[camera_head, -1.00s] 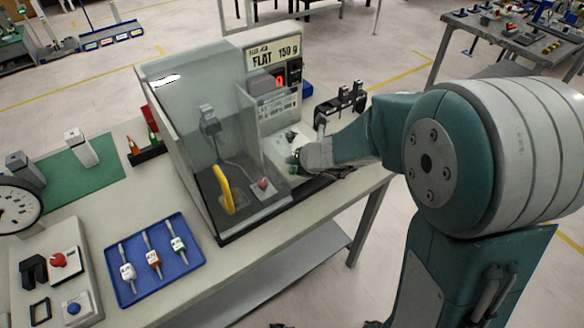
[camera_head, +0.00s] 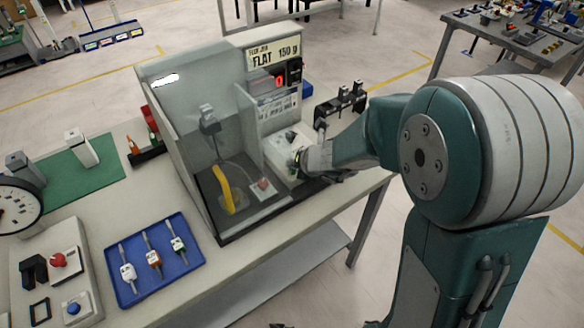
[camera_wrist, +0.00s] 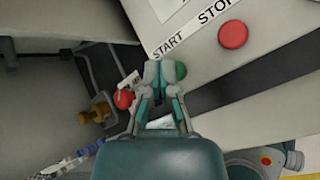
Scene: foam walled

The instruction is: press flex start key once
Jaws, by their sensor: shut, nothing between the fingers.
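The green start key (camera_wrist: 181,70) sits below a START label (camera_wrist: 167,45) on a pale panel in the wrist view. My gripper (camera_wrist: 163,68) is shut and empty. Its fingertips overlap the left side of the key in this view; I cannot tell whether they touch it. In the head view my gripper (camera_head: 303,160) is at the right side of the clear-walled flex jig (camera_head: 180,125), beside a pale control box (camera_head: 280,152). The key is not clearly visible there.
A red stop button (camera_wrist: 233,34) is right of the start key. A red knob (camera_head: 263,185) and a yellow curved piece (camera_head: 223,190) are inside the jig. A blue tray (camera_head: 150,258) with several tools lies at front left. A black rack (camera_head: 340,103) stands behind my gripper.

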